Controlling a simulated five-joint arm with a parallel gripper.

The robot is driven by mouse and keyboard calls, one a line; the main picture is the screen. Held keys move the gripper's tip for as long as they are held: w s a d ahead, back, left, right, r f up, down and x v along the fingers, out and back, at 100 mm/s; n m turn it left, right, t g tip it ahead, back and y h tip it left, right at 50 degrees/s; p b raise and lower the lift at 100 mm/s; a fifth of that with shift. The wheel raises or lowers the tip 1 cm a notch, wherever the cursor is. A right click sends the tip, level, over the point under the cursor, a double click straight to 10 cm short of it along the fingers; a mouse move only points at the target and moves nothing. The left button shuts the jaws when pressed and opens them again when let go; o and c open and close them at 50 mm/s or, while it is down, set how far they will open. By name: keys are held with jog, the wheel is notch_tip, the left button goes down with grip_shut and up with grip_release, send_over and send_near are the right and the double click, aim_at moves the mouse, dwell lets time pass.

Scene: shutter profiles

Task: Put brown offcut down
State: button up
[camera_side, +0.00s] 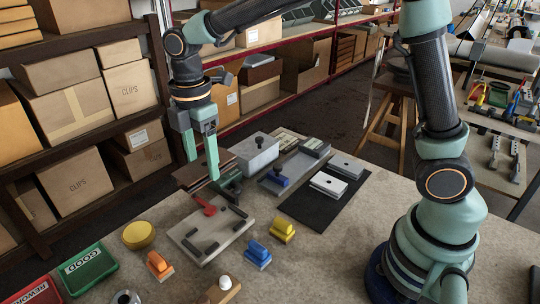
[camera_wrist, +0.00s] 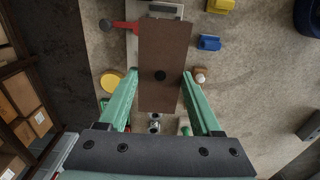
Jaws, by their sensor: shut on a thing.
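The offcut hides part of the grey fixture plate in the wrist view. I cannot tell how much gap lies beneath it.
The grey fixture plate (camera_side: 203,236) with a red-handled clamp (camera_side: 206,207) lies in front. A grey block (camera_side: 255,154) with a dark knob stands behind. Blue (camera_side: 258,255), yellow (camera_side: 283,231) and orange (camera_side: 159,265) pieces and a green GOOD bin (camera_side: 86,268) are nearby.

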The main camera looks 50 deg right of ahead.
notch_tip(320, 180, up, 2)
jog(key=shift+r, duration=0.2)
jog(key=s+d+r+m, duration=0.1)
jog(key=s+d+m, duration=0.3)
jog(key=d+m, duration=0.55)
jog(key=m, duration=0.8)
send_over(306, 208)
jog(key=f, duration=0.1)
jog(key=shift+m, duration=0.25)
notch_tip(306, 208, down, 20)
jog(key=shift+f, duration=0.1)
jog(key=shift+f, duration=0.15)
jog(key=o, duration=1.4)
